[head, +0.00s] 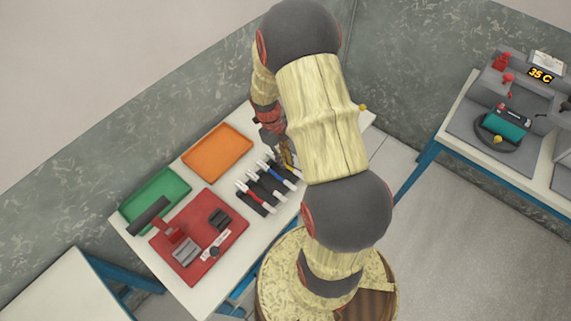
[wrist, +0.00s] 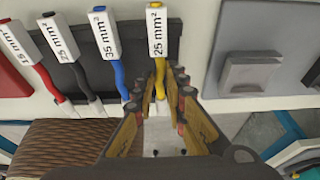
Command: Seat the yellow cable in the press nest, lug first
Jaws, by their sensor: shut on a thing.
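The yellow cable (wrist: 160,76) shows in the wrist view with a white "25 mm²" tag (wrist: 157,30) at its upper end. It lies in line with the other cables, over the end of a dark rack (wrist: 142,45). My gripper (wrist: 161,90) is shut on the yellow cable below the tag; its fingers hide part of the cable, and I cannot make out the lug. In the head view the yellow cable (head: 288,159) is partly behind my arm. A red plate (head: 206,262) with several blocks is at lower left; I cannot tell which part is the press nest.
Red, black and blue cables (head: 275,173) lie beside the yellow one. A green tray (head: 178,184) and an orange tray (head: 239,139) are along the table's back. A second bench (head: 470,155) with equipment stands at the right. My arm covers the table's right part.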

